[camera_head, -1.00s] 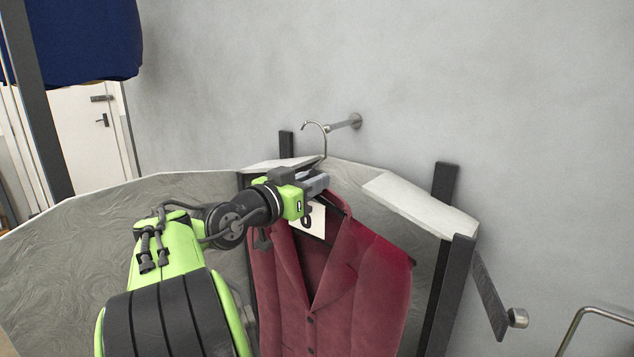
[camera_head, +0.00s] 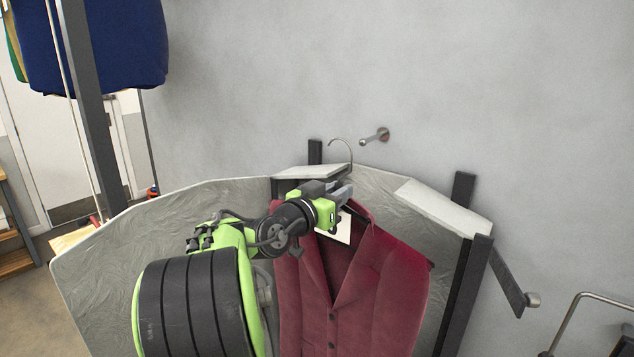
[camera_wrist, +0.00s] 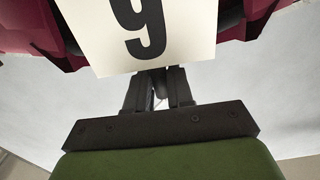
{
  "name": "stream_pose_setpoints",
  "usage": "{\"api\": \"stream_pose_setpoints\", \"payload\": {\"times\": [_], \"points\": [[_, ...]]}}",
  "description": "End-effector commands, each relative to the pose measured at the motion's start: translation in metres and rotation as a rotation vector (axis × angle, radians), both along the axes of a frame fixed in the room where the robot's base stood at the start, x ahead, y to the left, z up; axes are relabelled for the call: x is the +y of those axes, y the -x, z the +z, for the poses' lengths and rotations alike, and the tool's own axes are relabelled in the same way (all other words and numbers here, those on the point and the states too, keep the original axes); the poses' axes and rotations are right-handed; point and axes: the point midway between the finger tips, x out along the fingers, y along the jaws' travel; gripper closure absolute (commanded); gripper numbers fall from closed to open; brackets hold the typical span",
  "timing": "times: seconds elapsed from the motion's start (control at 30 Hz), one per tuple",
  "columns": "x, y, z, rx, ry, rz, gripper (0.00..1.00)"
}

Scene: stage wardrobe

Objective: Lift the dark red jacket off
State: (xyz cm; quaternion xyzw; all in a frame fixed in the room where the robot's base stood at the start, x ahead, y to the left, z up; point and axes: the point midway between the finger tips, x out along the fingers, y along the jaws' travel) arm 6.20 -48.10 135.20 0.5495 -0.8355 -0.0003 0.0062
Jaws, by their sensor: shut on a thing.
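The dark red jacket (camera_head: 385,290) hangs upright on a dark hanger with a metal hook (camera_head: 341,142). My gripper (camera_head: 343,190) is shut on the hanger just below the hook, above the collar. The hook stands just left of the tip of the wall peg (camera_head: 375,136), with a small gap between them in the picture. A white tag (camera_head: 343,232) hangs at the collar; in the wrist view the tag (camera_wrist: 145,30) reads 9. The wrist view also shows my closed fingers (camera_wrist: 158,88) and red cloth at the top edge.
A grey curved panel (camera_head: 150,250) with pale top ledges (camera_head: 445,207) and dark posts (camera_head: 463,290) surrounds the jacket from behind. A metal rail (camera_head: 590,297) is at lower right. Blue clothing (camera_head: 105,45) hangs at upper left. Bare wall lies above.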

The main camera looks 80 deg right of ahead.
Motion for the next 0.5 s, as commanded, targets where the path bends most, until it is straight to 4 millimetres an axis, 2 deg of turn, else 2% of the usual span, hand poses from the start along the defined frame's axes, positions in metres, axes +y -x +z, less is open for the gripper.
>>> {"api": "stream_pose_setpoints", "payload": {"times": [0.03, 0.17, 0.5], "points": [[-0.002, 0.005, 0.003, -0.002, 0.003, -0.005, 1.00], [0.002, 0.003, 0.000, -0.005, 0.003, 0.001, 1.00], [0.039, -0.014, -0.001, -0.005, 0.002, 0.002, 1.00]]}}
